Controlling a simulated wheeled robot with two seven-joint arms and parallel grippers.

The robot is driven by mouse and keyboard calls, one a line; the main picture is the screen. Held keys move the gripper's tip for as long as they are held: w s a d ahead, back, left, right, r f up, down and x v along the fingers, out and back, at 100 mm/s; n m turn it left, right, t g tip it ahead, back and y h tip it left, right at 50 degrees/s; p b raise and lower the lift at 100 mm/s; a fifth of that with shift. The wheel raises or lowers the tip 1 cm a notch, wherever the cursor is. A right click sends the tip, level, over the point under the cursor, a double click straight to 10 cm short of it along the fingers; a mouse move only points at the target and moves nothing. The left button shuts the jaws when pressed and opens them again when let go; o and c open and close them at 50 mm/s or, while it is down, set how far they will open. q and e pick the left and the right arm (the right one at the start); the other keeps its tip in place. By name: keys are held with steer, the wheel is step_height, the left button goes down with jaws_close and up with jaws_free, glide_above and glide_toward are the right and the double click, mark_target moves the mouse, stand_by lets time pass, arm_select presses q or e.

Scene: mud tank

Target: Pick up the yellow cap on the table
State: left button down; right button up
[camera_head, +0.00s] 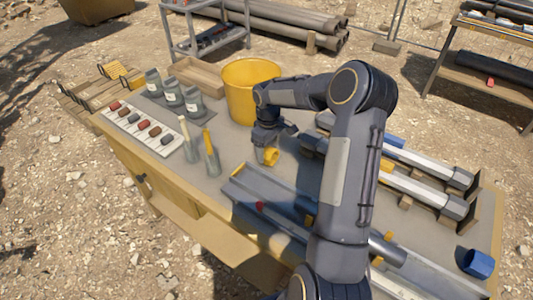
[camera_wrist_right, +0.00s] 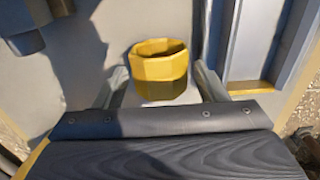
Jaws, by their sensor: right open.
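My right gripper (camera_head: 266,146) reaches down over the cap and is open. In the wrist view its two fingers show on either side of the cap, with gaps between. No contact shows. My left gripper is out of view.
A yellow bucket (camera_head: 248,91) stands behind the gripper. A metal channel (camera_head: 268,198) lies in front; long tubes (camera_head: 425,185) lie at right.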

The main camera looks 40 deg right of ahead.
steer(key=shift+f, duration=1.4)
steer(key=c, duration=0.8)
steer(key=shift+o, duration=0.2)
steer(key=shift+r, duration=0.15)
